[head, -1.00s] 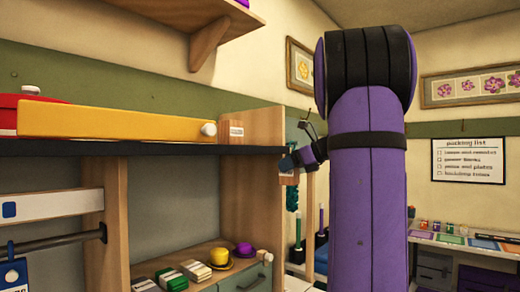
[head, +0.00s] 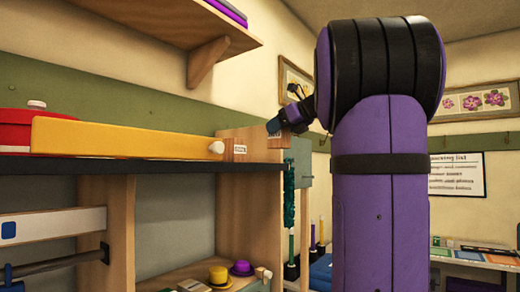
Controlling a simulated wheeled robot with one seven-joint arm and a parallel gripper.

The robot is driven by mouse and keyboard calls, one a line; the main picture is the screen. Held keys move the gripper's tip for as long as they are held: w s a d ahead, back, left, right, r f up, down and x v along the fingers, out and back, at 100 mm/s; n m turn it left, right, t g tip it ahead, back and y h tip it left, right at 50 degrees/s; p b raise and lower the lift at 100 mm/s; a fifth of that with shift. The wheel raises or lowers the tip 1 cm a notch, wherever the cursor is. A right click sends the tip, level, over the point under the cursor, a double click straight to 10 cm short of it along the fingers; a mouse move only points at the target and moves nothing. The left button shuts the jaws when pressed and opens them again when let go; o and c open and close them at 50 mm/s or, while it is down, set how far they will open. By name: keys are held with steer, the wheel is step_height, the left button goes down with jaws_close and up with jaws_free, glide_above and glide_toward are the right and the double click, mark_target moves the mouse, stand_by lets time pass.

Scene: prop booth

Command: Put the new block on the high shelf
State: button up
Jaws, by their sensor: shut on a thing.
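My gripper (head: 280,123) is at the end of my purple and black arm, near the right end of the black-topped counter. It is shut on a small wooden block (head: 285,141), mostly hidden by the fingers and hard to tell from the wooden end panel behind it. The highest shelf in view is a wooden wall shelf (head: 165,22) at the upper left, above and left of my gripper. Folded purple things (head: 228,10) lie at its right end.
A long yellow box (head: 120,137) and a red pot (head: 20,128) stand on the counter (head: 120,164). A wooden bracket (head: 205,60) juts under the wall shelf. Small hats (head: 219,275) sit on a lower shelf. A packing list (head: 457,174) hangs at right.

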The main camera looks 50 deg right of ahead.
steer(key=w, duration=0.3)
steer(key=w+d, duration=0.1)
steer(key=w, duration=0.2)
steer(key=w+d+f, duration=0.1)
steer(key=w, duration=0.2)
steer(key=shift+w, duration=0.25)
steer(key=shift+f, duration=1.7)
steer(key=shift+f, duration=0.1)
steer(key=o, duration=1)
steer(key=v, duration=1.2)
